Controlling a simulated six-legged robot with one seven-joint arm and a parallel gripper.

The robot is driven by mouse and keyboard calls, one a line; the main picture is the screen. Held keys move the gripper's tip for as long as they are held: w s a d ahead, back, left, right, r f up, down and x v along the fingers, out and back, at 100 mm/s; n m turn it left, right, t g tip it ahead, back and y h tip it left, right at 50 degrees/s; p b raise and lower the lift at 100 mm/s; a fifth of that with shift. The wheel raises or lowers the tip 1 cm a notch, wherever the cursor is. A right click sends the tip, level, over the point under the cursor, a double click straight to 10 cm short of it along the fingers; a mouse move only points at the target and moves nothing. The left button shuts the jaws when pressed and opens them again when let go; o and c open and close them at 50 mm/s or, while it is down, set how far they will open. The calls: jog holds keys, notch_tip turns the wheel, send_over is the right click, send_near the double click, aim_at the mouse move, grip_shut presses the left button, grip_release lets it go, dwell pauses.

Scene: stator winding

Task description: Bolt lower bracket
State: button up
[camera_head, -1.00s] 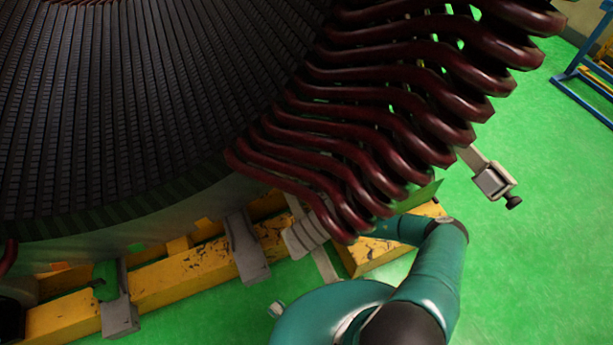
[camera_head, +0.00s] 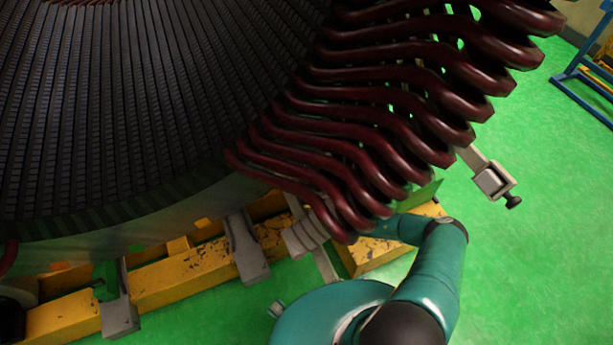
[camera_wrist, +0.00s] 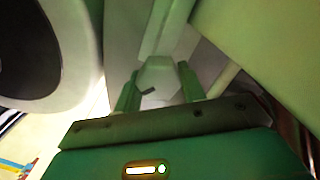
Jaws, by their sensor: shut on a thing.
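In the wrist view my gripper (camera_wrist: 158,88) shows two green fingers with a pale grey piece (camera_wrist: 159,72) between them; it is shut on this piece. Its faceted end could be a bolt, but I cannot tell for sure. In the head view my teal arm reaches under the dark red coil ends, which hide my gripper. A grey curved bracket (camera_head: 303,238) sits just below the coil ends, left of my forearm. Grey brackets also stand along the stator's lower edge, one at the middle (camera_head: 247,252) and one at the left (camera_head: 119,312).
Dark red coil ends (camera_head: 370,120) overhang the stator's (camera_head: 130,120) right side, close above my arm. A yellow base beam (camera_head: 180,280) runs below. A grey clamp (camera_head: 493,181) sticks out at right. Green floor (camera_head: 540,260) is clear at right; a blue frame (camera_head: 583,75) stands beyond.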

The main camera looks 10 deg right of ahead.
jog(key=o, duration=1)
jog(key=shift+c, duration=0.2)
jog(key=s+d, duration=0.2)
jog(key=s, duration=1.1)
jog(key=shift+s+d, duration=0.25)
jog(key=shift+d, duration=0.1)
